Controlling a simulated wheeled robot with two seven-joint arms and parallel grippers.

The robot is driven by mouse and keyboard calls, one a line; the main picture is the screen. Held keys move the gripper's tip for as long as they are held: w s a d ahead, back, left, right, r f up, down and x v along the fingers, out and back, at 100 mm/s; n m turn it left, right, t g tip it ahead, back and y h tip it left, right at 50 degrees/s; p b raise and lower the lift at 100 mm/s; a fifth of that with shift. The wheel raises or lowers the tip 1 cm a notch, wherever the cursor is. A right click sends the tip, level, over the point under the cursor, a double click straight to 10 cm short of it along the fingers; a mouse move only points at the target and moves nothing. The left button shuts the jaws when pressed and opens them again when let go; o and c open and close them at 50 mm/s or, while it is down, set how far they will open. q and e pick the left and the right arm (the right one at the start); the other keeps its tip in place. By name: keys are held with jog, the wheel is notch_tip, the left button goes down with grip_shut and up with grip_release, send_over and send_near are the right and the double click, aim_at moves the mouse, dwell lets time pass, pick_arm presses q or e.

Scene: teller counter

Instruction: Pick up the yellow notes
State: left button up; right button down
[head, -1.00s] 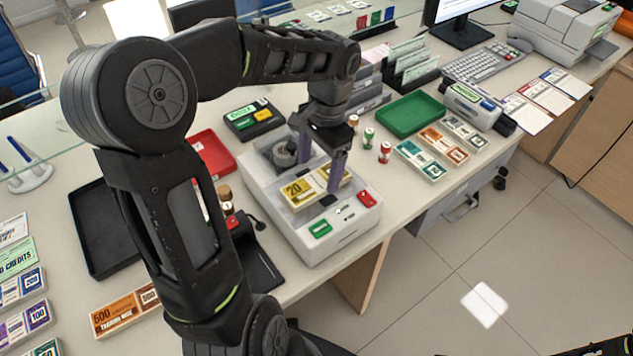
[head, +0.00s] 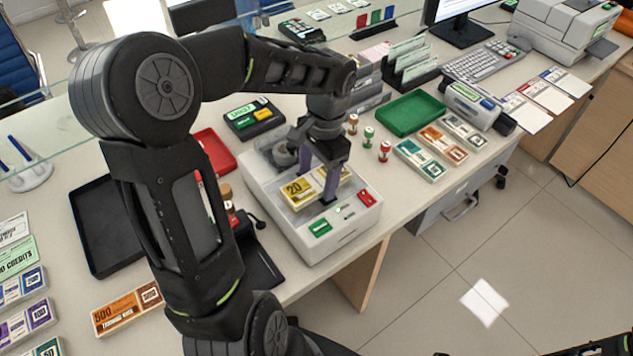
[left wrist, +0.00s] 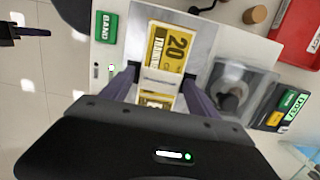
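The yellow notes (head: 300,192) are a banded bundle marked 20, lying on top of a pale grey counter machine (head: 345,222). My left gripper (head: 318,180) points down over the bundle. In the left wrist view the yellow notes (left wrist: 172,48) run between the two purple fingers of my left gripper (left wrist: 160,82), with a white band across them. The fingers stand apart, one on each side of the bundle; I cannot tell whether they touch it. The arm and fingers hide part of the bundle in the head view.
A black tray (head: 98,245) and a red tray (head: 217,153) lie left of the machine. Small rolls (head: 384,151), a green tray (head: 411,112) and more note bundles (head: 420,160) stand to the right. The counter's front edge is close to the machine.

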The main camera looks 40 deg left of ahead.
aim_at(317, 181)
pick_arm(q)
jog(key=c, duration=1.4)
notch_tip(317, 181, up, 10)
dwell(0.4)
